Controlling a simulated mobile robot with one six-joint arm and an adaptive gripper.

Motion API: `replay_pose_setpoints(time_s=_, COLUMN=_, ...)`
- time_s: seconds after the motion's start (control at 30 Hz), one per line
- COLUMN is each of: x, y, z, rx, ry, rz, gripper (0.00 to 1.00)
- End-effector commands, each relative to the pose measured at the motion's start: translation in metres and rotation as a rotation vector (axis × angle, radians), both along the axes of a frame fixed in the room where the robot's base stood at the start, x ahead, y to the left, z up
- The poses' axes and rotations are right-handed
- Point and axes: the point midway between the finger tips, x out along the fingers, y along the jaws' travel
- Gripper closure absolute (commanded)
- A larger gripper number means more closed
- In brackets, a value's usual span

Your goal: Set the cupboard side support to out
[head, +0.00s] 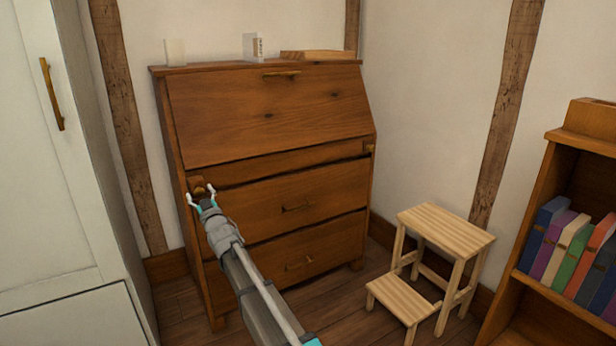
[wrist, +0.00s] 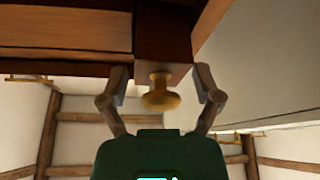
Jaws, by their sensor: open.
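A brown wooden bureau (head: 268,115) stands against the wall with its sloping front shut. The cupboard side support (head: 195,182) is the small block at its left edge, beside the white cupboard (head: 40,150). It looks about level with the bureau front. Its brass knob (wrist: 161,93) faces my gripper. The other support (head: 369,149) is at the right edge. My gripper (head: 200,193) is open at the left knob. In the wrist view, the fingers (wrist: 160,92) stand on either side of the knob, with a visible gap on each side.
A wooden step stool (head: 445,222) stands on the floor right of the bureau. A bookcase (head: 560,140) with several books is at the far right. A candle (head: 175,52) and small items stand on the bureau top. The white cupboard is close on the left.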

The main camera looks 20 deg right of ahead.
Motion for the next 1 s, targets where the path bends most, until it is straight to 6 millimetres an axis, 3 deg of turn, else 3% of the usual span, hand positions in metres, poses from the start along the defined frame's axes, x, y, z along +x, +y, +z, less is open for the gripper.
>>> replay_pose_setpoints(time_s=0.6, x=-0.076, y=-0.029, z=-0.034, rx=0.0, ry=0.0, rz=0.0, gripper=0.18)
replay_pose_setpoints(time_s=0.87, x=-0.1, y=-0.038, z=-0.044, rx=0.0, ry=0.0, rz=0.001, gripper=0.18)
replay_pose_setpoints(time_s=1.0, x=-0.098, y=-0.042, z=-0.036, rx=-0.004, ry=0.026, rz=-0.01, gripper=0.18)
